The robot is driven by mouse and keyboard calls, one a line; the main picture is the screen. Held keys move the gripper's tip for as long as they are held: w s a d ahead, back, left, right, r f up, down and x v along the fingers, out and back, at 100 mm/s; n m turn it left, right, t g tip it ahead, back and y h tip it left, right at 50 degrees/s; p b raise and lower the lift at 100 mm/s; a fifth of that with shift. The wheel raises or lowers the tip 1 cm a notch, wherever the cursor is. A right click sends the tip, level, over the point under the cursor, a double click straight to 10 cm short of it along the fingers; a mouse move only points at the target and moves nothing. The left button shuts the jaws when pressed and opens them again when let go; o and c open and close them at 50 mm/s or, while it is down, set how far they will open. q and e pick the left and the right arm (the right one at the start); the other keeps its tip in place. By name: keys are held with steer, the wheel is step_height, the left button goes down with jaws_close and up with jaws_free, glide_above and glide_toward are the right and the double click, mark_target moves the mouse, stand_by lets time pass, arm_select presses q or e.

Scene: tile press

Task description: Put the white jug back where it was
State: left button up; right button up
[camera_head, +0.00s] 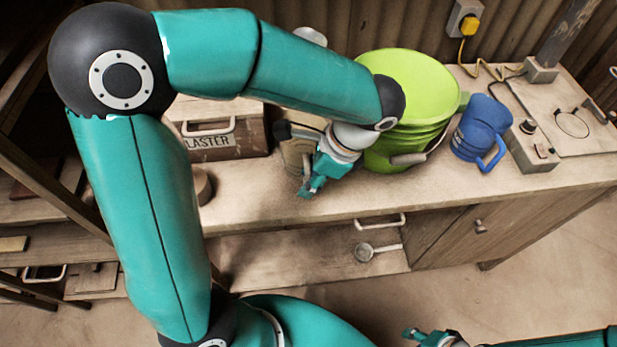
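I cannot make out the white jug for certain. A pale rounded shape (311,37) shows just above my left forearm, mostly hidden by it. A beige object (296,154) stands on the bench behind my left gripper and is partly covered. My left gripper (308,188) is low over the bench, left of the green bucket, pointing down and left. I cannot tell whether its fingers are open or hold anything. My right gripper (420,337) is at the bottom edge, away from the bench, and its fingers are too small to judge.
On the bench (262,205) stand a lime green bucket (410,75), a blue jug (482,127), a switch box (533,147) and a plaster box (230,140). A ladle (366,252) lies on the shelf below. The front strip of the bench is clear.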

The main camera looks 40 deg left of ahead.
arm_select(q)
steer(key=v, duration=1.1)
steer(key=shift+p, duration=0.45)
arm_select(e)
steer(key=shift+r, duration=0.5)
arm_select(q)
steer(key=shift+d+r, duration=0.1)
